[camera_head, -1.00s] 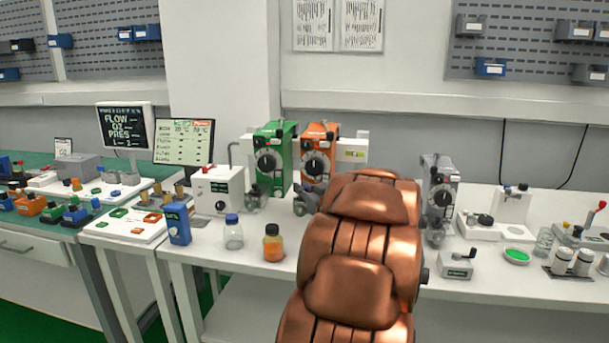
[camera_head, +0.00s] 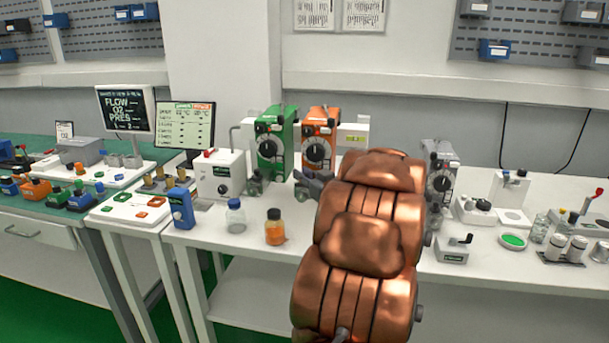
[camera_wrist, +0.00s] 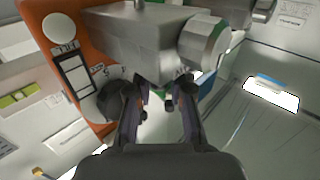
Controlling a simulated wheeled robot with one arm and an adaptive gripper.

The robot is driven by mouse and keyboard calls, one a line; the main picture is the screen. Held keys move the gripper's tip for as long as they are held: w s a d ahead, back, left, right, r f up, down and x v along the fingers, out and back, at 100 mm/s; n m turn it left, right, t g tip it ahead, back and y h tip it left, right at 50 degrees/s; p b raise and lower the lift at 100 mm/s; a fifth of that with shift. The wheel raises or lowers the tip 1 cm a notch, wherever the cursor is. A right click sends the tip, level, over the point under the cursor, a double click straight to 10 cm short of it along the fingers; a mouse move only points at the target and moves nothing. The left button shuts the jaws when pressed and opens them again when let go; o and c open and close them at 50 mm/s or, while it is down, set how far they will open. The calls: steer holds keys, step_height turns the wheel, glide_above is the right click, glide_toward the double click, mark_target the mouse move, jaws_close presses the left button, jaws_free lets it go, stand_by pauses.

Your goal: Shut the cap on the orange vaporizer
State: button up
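The orange vaporizer (camera_head: 320,128) stands upright on the white table, with a dark round dial on its front. In the wrist view, the orange body (camera_wrist: 85,75) fills the left side, and a grey metal block (camera_wrist: 150,42) with a round knob (camera_wrist: 205,42) juts out above my fingers. My gripper (camera_wrist: 160,98) is open, its two fingers apart just below this block. I cannot make out the cap or whether it is open; contact is unclear.
A green vaporizer (camera_head: 272,145) stands close on the left, a grey one (camera_head: 440,172) to the right beyond my copper arm. A clear bottle (camera_head: 236,215) and an orange-filled bottle (camera_head: 275,228) stand at the front edge. A white box (camera_head: 220,174) is farther left.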

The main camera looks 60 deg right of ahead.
steer(key=o, duration=0.3)
steer(key=shift+o, duration=0.2)
steer(key=shift+s+a+r, duration=0.1)
steer(key=shift+s+a, duration=0.1)
steer(key=shift+s, duration=0.45)
steer(key=v, duration=1)
steer(key=shift+s, duration=0.3)
steer(key=shift+a, duration=0.2)
